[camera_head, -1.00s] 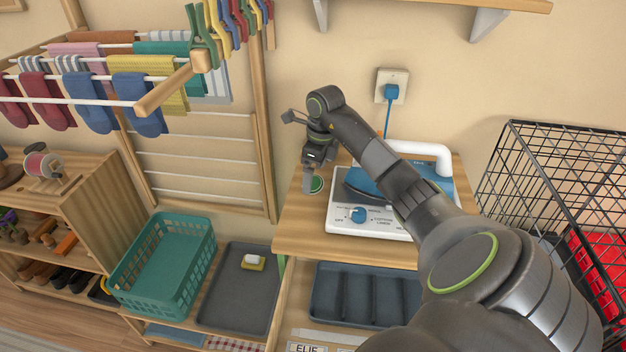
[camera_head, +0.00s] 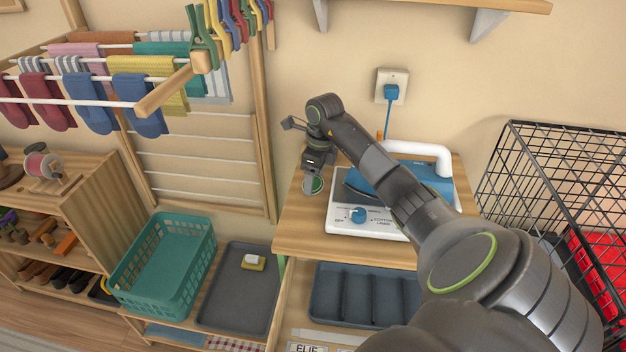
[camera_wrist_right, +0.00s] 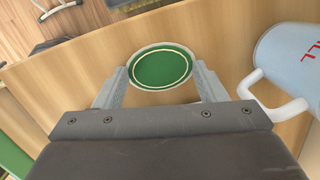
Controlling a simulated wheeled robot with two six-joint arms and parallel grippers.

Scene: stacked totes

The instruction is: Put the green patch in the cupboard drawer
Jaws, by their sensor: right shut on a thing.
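The green patch (camera_head: 317,185) is a round green disc with a pale ring and rim, at the left side of the wooden cupboard top. My right gripper (camera_head: 312,184) points down there and is shut on it. In the right wrist view the patch (camera_wrist_right: 162,67) sits between the two fingertips (camera_wrist_right: 163,80). I cannot tell whether it touches the wood. Below the top, a dark compartmented insert (camera_head: 345,273) shows in what looks like the open cupboard drawer, with a name label (camera_head: 306,348) at its front. My left gripper is not in view.
A blue iron with a white handle (camera_head: 430,150) stands on a white base (camera_head: 370,230) just right of my gripper. A pale blue object with red letters (camera_wrist_right: 295,55) shows in the wrist view. A wire crate (camera_head: 560,190) stands right; a teal basket (camera_head: 165,262) and grey tray (camera_head: 235,300) stand left.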

